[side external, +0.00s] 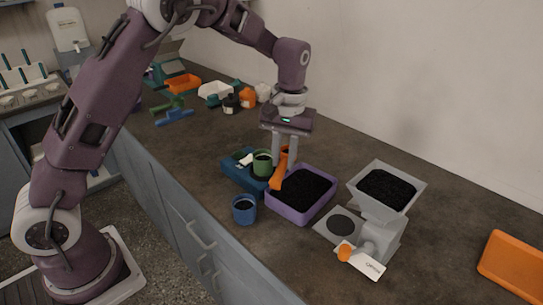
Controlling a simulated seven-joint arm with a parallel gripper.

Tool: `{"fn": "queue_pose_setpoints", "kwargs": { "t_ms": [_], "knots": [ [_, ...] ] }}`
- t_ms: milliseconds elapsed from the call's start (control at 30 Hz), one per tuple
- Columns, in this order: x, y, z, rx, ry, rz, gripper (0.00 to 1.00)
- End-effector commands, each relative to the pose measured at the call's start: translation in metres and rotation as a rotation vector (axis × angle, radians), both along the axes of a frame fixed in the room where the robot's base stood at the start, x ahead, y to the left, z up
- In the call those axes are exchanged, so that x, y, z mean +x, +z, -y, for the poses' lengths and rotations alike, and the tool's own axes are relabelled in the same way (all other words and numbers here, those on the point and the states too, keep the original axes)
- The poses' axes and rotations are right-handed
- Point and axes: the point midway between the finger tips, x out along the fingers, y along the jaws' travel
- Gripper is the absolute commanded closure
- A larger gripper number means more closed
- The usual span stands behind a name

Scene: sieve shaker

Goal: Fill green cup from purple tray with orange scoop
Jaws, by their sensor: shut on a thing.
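My gripper (284,160) is shut on the orange scoop (278,178), which is tilted with its lower end near the left rim of the purple tray. The purple tray (302,218) holds a layer of dark granules. The green cup (262,169) stands upright just left of the scoop, on or beside a blue box-like device; I cannot tell which. Something dark shows inside the cup, but its level is unclear. Whether the scoop carries granules is hidden from this view.
A blue cup (244,211) stands near the counter's front edge. The blue device (238,181) is left of the tray. A grey machine (377,226) with a hopper of dark granules is close on the right. An orange tray (514,262) lies far right. Bottles and trays stand behind.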

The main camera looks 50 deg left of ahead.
Motion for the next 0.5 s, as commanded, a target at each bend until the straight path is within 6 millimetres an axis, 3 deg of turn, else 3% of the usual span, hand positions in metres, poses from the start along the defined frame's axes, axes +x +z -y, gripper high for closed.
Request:
{"fn": "queue_pose_setpoints", "kwargs": {
  "t_ms": [500],
  "knots": [
    [0.04,-0.006,0.033,0.012,0.456,-0.006,1.0]
  ]
}}
